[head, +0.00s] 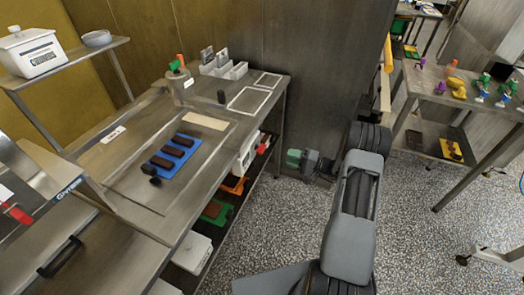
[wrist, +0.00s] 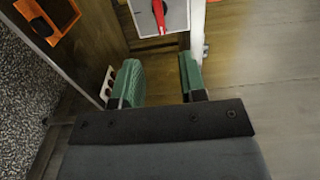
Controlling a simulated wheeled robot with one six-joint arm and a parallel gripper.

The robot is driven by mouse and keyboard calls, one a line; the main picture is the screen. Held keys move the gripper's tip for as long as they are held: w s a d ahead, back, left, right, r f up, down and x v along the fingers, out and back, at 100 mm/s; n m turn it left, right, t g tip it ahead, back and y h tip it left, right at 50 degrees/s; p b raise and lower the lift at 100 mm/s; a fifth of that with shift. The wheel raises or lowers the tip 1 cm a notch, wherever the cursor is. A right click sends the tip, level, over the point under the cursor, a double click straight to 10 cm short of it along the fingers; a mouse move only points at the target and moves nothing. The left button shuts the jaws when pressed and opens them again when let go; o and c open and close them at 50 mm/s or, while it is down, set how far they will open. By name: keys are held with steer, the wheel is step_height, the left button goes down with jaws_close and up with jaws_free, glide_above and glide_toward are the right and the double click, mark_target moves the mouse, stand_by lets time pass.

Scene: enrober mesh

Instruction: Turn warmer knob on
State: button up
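A red knob (wrist: 159,14) sits on a pale front panel (wrist: 176,20) at the top of the wrist view. Its lever points roughly down in the picture, and its upper part is cut off by the frame edge. The panel appears to belong to the white box (head: 244,160) on the shelf under the steel table in the head view. I cannot read a label on it. My gripper (wrist: 164,82) is open, with its green fingers apart and nothing between them. The knob lies beyond the fingertips, apart from them. In the head view my gripper (head: 294,158) is right of the table.
An orange tray (head: 234,186) lies on the lower shelf and shows in the wrist view (wrist: 48,18). The table's leg (head: 281,125) stands near the gripper. Another red handle (head: 18,213) is on a machine at far left. Speckled floor (head: 265,225) is clear.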

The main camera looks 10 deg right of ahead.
mark_target(262, 148)
steer(key=p+x, duration=0.1)
steer(key=x, duration=1.1)
steer(key=shift+w+a+p, duration=0.2)
steer(key=shift+a+p, duration=0.15)
steer(key=shift+p, duration=0.05)
steer(key=shift+c, duration=0.4)
steer(key=c, duration=0.6)
steer(key=shift+o, duration=0.2)
